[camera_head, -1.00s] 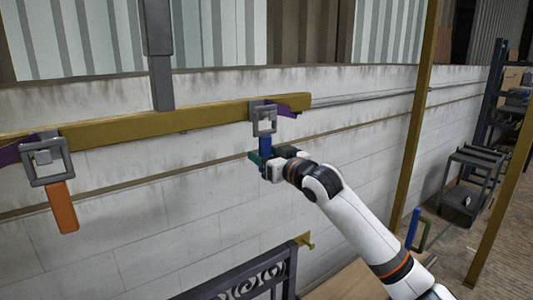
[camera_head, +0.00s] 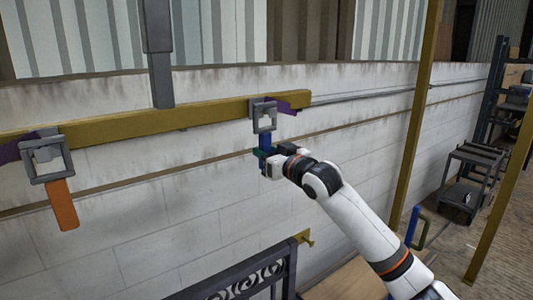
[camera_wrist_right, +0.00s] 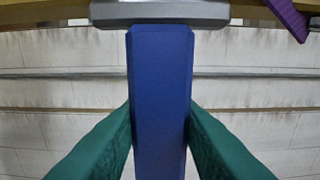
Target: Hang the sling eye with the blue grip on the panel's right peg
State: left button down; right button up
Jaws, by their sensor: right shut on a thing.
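The sling eye with the blue grip is a grey square frame (camera_head: 264,116) at the right end of the yellow beam, its blue grip (camera_head: 265,140) pointing down. It appears to hang on the purple hook (camera_head: 291,101) there; the exact contact is unclear. My right gripper (camera_head: 266,157) is shut on the blue grip. In the right wrist view its green fingers press both sides of the blue grip (camera_wrist_right: 160,95), below the grey frame (camera_wrist_right: 160,13). The dark scroll panel (camera_head: 245,280) stands below, with a yellow peg (camera_head: 306,237) at its upper right corner. My left gripper is not in view.
A second grey eye with an orange grip (camera_head: 63,206) hangs at the left of the yellow beam (camera_head: 180,117). A whitish block wall (camera_head: 150,220) stands behind. Yellow posts (camera_head: 412,130) and a dark cart (camera_head: 470,180) are at right, near a blue bar (camera_head: 412,226).

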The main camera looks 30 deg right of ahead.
jog(key=shift+r, duration=0.25)
jog(key=shift+r+p, duration=0.5)
jog(key=shift+p, duration=0.15)
jog(key=shift+r, duration=0.1)
jog(key=shift+s, duration=0.1)
jog(key=s+b, duration=0.2)
jog(key=s, duration=0.5)
jog(key=shift+d, duration=0.3)
dwell(0.3)
